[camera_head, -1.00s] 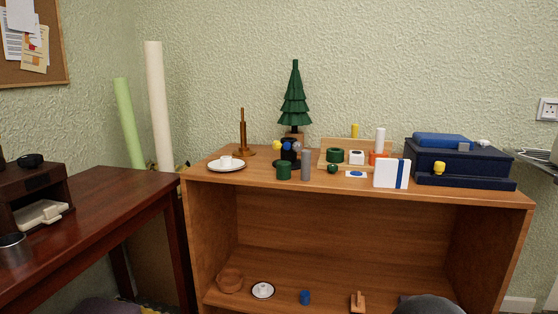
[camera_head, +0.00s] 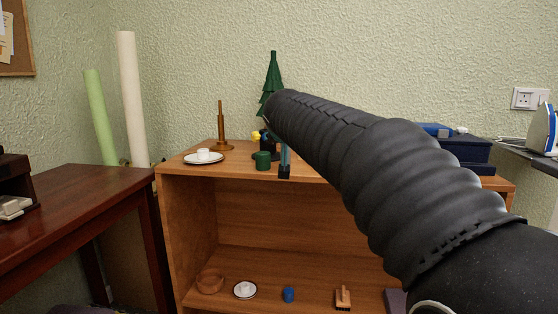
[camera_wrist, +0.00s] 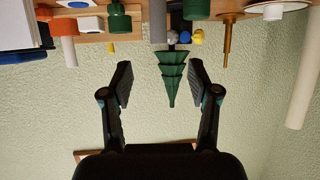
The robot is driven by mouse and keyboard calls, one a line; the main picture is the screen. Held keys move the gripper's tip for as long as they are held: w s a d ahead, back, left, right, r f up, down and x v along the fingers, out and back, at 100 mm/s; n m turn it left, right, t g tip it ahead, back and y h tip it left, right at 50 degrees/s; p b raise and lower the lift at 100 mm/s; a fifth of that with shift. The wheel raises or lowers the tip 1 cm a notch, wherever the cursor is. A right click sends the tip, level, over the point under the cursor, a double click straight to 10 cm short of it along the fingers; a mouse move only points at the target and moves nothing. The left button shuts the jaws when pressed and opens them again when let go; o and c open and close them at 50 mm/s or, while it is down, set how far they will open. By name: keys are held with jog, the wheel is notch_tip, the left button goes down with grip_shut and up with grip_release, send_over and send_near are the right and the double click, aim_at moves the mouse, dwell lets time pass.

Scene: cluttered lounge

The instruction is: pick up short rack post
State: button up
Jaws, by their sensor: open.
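A grey upright cylinder (camera_wrist: 157,22) stands near the shelf's front edge and is the likeliest short rack post, though I cannot be sure. It shows at the top of the inverted wrist view, roughly in line with the gap between my fingers. My gripper (camera_wrist: 160,78) is open and empty, apart from the cylinder. In the head view my gripper (camera_head: 284,162) is partly behind my arm and covers where the cylinder stood. A brown wooden post on a round base (camera_head: 221,130) stands farther left; it also shows in the wrist view (camera_wrist: 227,37).
A dark green cup (camera_head: 263,160) and a white plate (camera_head: 203,157) stand left of the gripper on the wooden shelf unit (camera_head: 185,174). A green toy tree (camera_head: 273,75) stands behind. Blue boxes (camera_head: 468,151) are at right. My arm hides much of the top.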

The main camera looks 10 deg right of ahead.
jog(key=shift+d+r+p+x, duration=0.15)
jog(key=shift+p+x, duration=0.2)
jog(key=shift+x, duration=2.05)
jog(key=shift+d+r+p+x, duration=0.15)
jog(key=shift+p+x, duration=0.25)
jog(key=shift+x, duration=1.95)
jog(key=shift+r+p+x, duration=0.15)
jog(key=shift+p+x, duration=0.2)
jog(key=shift+x, duration=2.05)
jog(key=shift+w, duration=0.15)
grip_shut()
